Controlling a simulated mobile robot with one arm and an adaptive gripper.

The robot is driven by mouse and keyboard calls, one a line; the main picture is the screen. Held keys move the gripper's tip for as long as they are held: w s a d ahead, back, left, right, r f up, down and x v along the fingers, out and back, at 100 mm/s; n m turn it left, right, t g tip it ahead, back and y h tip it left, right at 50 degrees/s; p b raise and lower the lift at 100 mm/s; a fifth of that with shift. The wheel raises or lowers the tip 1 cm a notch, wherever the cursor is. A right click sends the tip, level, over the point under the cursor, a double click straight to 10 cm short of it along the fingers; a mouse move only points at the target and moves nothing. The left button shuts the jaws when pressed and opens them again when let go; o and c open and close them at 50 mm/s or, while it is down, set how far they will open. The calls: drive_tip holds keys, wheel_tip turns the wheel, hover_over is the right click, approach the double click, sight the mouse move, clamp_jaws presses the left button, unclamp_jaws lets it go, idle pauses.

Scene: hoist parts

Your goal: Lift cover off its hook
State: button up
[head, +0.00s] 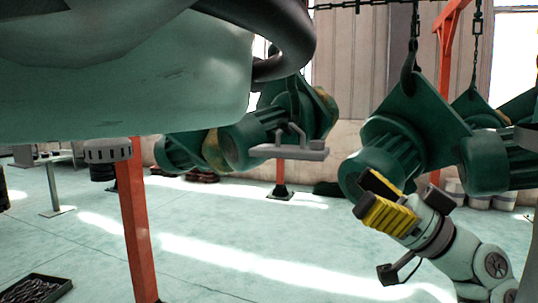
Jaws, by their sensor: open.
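I cannot tell for sure which piece is the cover. A dark green hoist part (412,125), with a pointed plate and a ribbed round body, hangs from a hook (408,75) on a chain at right centre. My gripper (370,196), with yellow and black fingers, is open just in front of and below this part's round end. It overlaps the part in the picture; I cannot tell whether they touch. Nothing shows between the fingers. A large pale green body (120,80) with a thick dark curved bar (290,35) fills the upper left, very close.
More green parts hang at centre (290,105) and far right (495,155). A grey bracket (290,150) shows at the centre one. Orange posts stand at left (135,235) and right (447,55). A black tray (35,290) lies lower left. The middle floor is clear.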

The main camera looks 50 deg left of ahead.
sight(313, 149)
drive_tip(key=p+x, duration=0.5)
drive_tip(key=x, duration=0.2)
drive_tip(key=shift+r, duration=0.2)
drive_tip(key=shift+p+x, duration=0.8)
drive_tip(key=shift+x, duration=0.05)
drive_tip(key=shift+a+f, duration=0.1)
drive_tip(key=c, duration=1.3)
